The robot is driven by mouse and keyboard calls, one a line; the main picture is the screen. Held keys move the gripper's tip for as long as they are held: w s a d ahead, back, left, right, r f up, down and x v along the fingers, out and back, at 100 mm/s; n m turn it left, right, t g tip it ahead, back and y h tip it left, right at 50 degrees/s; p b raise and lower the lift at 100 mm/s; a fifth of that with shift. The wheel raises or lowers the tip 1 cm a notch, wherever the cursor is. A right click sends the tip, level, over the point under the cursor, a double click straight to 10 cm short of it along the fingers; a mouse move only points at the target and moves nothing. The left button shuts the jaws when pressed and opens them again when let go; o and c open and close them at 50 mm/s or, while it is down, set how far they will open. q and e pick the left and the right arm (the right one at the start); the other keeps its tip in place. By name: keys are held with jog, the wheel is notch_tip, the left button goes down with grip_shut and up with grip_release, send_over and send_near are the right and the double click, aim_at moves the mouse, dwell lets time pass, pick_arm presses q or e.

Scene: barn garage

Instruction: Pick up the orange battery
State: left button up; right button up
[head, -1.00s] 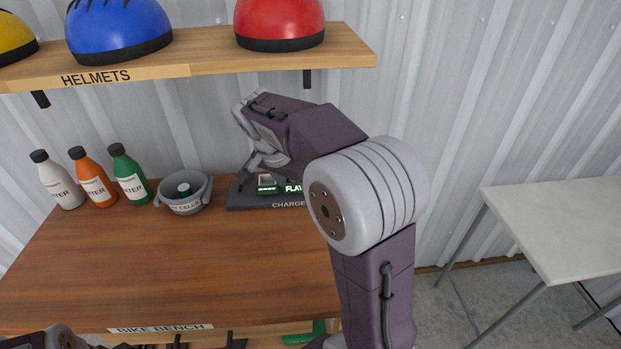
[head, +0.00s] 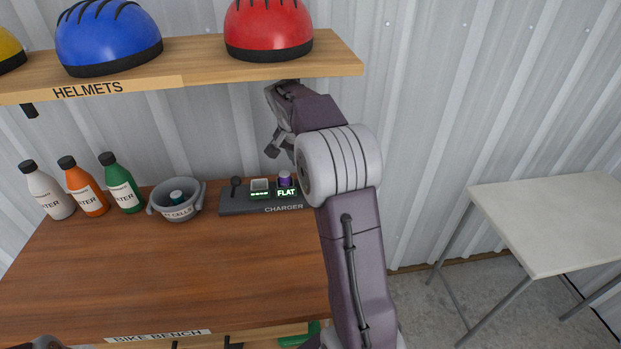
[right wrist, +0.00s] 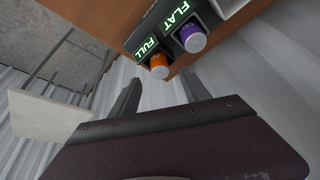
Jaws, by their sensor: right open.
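The orange battery (right wrist: 159,66) shows in the right wrist view, seated in the charger beside the lit FULL label. The charger (head: 240,207) stands at the back of the wooden bench. My right gripper (head: 279,147) is open and empty above the charger, apart from the batteries. Its two fingers (right wrist: 162,91) point towards the orange battery in the wrist view. Only a sliver of my left arm shows at the bottom left of the head view; its jaws do not show.
A grey cells bowl (head: 176,201) and several bottles (head: 121,183) stand left. The helmet shelf (head: 210,75) is above. The front bench is clear.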

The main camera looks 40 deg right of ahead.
jog(key=x, duration=0.5)
jog(key=shift+b, duration=0.35)
jog(key=shift+a, duration=0.1)
jog(key=shift+s, duration=0.1)
jog(key=shift+c, duration=0.3)
grip_shut()
jog(key=shift+r, duration=0.15)
